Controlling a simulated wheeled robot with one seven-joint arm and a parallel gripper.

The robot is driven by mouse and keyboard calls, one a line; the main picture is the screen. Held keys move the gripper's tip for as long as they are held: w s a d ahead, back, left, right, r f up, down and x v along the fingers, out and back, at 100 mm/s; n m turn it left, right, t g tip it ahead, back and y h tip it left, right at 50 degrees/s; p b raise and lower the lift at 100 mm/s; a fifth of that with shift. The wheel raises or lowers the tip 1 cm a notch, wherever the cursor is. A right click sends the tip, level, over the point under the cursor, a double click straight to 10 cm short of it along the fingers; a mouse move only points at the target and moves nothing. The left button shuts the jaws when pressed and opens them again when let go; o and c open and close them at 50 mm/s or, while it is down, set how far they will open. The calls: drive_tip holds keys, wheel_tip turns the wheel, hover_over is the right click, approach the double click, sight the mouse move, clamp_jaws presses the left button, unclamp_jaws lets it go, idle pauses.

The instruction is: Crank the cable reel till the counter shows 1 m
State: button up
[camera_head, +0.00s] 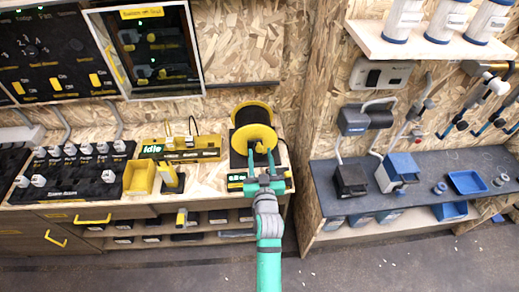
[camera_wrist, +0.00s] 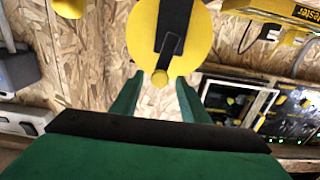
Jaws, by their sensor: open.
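The cable reel (camera_head: 254,128) stands on the wooden bench, with a yellow flange, a black drum and a black base. In the wrist view its yellow disc (camera_wrist: 137,38) carries a black crank arm (camera_wrist: 172,28) with a small yellow knob (camera_wrist: 160,78) at its end. My gripper (camera_head: 261,152) is open in front of the reel. In the wrist view the gripper's two green fingers (camera_wrist: 156,98) stand apart on either side of the knob; I cannot tell whether they touch it. A small green-lit counter (camera_head: 237,177) sits low on the base; its digits are too small to read.
Left of the reel are a yellow tester panel (camera_head: 190,148) and a yellow bin (camera_head: 139,177). A wooden partition (camera_head: 305,130) rises to the right, before a grey shelf (camera_head: 420,190) with boxes. Open floor (camera_head: 350,266) lies in front.

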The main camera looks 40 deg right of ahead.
sight(260, 151)
drive_tip(key=shift+x, duration=1.65)
clamp_jaws()
